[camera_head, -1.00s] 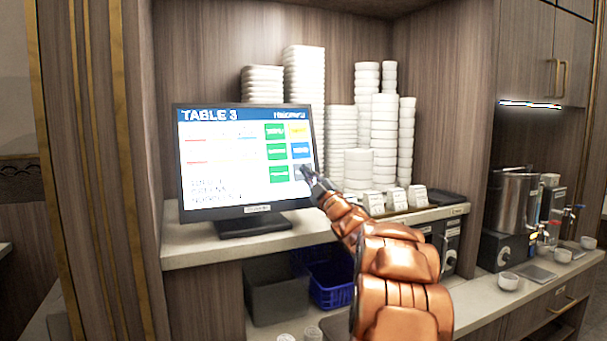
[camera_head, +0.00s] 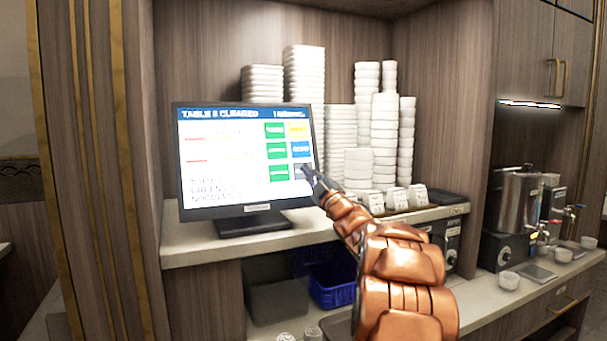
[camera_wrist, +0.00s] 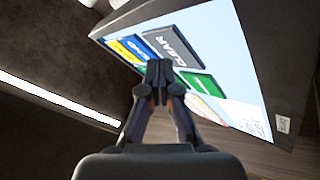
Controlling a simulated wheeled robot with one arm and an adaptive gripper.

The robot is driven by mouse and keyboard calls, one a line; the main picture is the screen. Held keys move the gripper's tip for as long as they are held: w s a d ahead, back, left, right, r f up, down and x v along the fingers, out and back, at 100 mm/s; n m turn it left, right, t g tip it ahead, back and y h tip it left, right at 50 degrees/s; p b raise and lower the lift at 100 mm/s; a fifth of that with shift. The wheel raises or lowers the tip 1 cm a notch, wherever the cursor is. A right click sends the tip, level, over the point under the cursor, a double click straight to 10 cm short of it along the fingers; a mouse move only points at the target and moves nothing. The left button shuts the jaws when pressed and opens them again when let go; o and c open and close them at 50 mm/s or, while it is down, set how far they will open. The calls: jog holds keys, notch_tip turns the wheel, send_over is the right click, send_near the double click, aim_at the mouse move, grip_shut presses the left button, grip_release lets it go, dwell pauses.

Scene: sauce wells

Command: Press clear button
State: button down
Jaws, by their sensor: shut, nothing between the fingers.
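A touchscreen monitor (camera_head: 232,190) stands on the counter shelf; its header now reads as a table being cleared. It has a grid of green, yellow, blue and grey buttons at its right side. The grey clear button (camera_head: 302,171) is at the bottom right of the grid, partly hidden by my gripper (camera_head: 308,174). In the wrist view the grey button (camera_wrist: 171,47) reads "CLEAR", and my gripper (camera_wrist: 159,65) is shut and empty with its tips just at the button's lower edge. I cannot tell whether the tips touch the screen.
Stacks of white bowls (camera_head: 372,140) stand behind and right of the monitor. Small white labelled boxes (camera_head: 397,198) sit on the shelf to the right. A blue basket (camera_head: 332,288) and a grey bin (camera_head: 278,303) are below the shelf. A steel pot (camera_head: 514,200) stands farther right.

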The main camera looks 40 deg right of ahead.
jog(key=shift+s+a+r, duration=0.1)
jog(key=shift+s, duration=0.1)
jog(key=s, duration=0.1)
jog(key=s+a+r, duration=0.1)
jog(key=s, duration=0.1)
jog(key=s+b, duration=0.1)
jog(key=shift+s+a+r, duration=0.25)
jog(key=shift+a, duration=0.05)
dwell(0.4)
dwell(0.7)
